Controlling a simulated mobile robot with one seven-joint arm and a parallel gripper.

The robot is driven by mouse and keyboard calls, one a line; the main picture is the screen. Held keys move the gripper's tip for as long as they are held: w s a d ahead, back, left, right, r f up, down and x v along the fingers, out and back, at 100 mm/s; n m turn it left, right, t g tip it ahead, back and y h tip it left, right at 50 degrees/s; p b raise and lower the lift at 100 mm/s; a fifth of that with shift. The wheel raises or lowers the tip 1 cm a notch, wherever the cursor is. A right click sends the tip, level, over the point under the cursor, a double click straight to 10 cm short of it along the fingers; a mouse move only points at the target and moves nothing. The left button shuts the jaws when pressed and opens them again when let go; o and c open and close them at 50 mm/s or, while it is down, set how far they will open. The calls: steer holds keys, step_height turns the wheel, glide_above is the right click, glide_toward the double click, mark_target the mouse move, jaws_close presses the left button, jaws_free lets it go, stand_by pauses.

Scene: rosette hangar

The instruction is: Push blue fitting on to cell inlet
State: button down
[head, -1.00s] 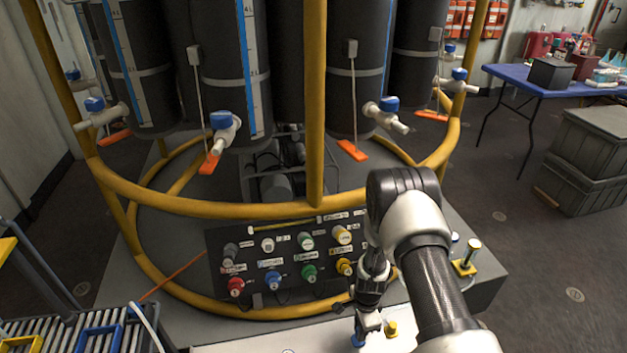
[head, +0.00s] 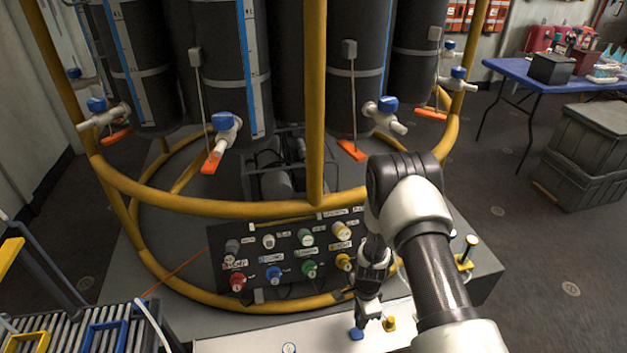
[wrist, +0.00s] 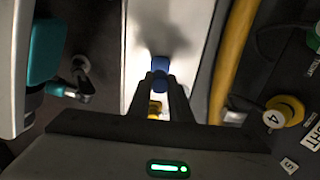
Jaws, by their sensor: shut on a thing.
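The blue fitting (head: 357,334) is at the fingertips of my gripper (head: 363,322), over the white bench top at the bottom of the head view. In the wrist view the blue fitting (wrist: 161,66) shows at the ends of both fingers (wrist: 165,82), which are shut on it. I cannot tell whether it touches the bench top. A yellow fitting (head: 389,323) stands just right of it. The dark panel (head: 290,252) behind carries knob-like ports, among them a blue one (head: 274,273). I cannot make out which part is the cell inlet.
A yellow tube frame (head: 200,205) rings the black tanks behind the panel. A roller rack (head: 75,340) with blue and yellow trays is at lower left. A yellow holder (head: 466,262) stands right of my arm. The white bench top (head: 240,340) is mostly clear left of my gripper.

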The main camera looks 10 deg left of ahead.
stand_by(0.3)
steer(key=w+a+r+m+t+y, duration=0.2)
steer(key=a+m, duration=0.1)
steer(key=a, duration=0.5)
steer(key=w+a+r+m+t+y, duration=0.1)
steer(key=w+a+r+m+y, duration=0.15)
steer(key=a, duration=0.55)
steer(key=a+r+m+t, duration=0.75)
steer(key=a+r, duration=0.35)
steer(key=r, duration=0.2)
steer(key=shift+n, duration=0.5)
steer(key=shift+x, duration=3.05)
steer(key=shift+w+d+r, duration=0.15)
steer(key=shift+b, duration=0.9)
steer(key=shift+w+b, duration=0.2)
steer(key=shift+b, duration=0.4)
